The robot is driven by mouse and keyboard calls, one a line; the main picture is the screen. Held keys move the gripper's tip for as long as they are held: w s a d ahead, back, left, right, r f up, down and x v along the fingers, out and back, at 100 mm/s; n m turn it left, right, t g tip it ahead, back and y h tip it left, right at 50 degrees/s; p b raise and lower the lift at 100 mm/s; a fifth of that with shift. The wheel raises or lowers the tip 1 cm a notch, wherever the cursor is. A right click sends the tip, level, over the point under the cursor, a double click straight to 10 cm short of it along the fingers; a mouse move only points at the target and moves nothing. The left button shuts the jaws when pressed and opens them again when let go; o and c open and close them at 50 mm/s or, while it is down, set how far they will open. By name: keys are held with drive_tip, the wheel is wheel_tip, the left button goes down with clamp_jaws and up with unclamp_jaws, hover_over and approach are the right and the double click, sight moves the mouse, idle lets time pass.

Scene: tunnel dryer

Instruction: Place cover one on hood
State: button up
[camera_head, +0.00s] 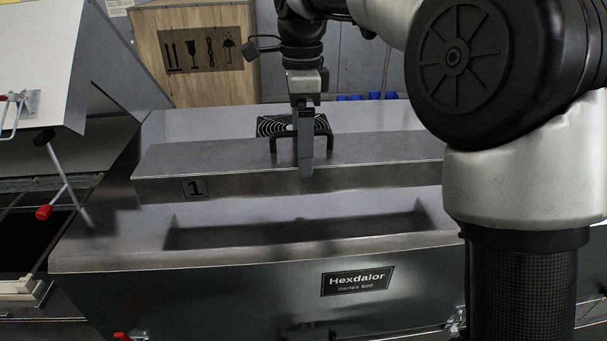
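Cover one (240,180) is a long grey metal cover with a "1" label at its front left and a dark bracket handle on top. My gripper (305,165) points down at this handle, with its fingers on it; the far finger is hidden. The cover appears held level above the hood (110,245), the grey metal body with the "Hexdalor Series 500" plate. A dark band like a shadow lies on the hood's top below the cover. My arm hides the cover's right end.
A wooden crate (200,55) stands at the back. A raised grey panel (40,60) with a red-tipped prop (62,185) is at the left, over a dark opening (30,240). Red-tipped latches (122,336) sit at the front bottom.

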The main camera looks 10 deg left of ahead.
drive_tip(key=shift+s+f, duration=0.2)
drive_tip(key=shift+f, duration=2.9)
drive_tip(key=shift+f, duration=0.1)
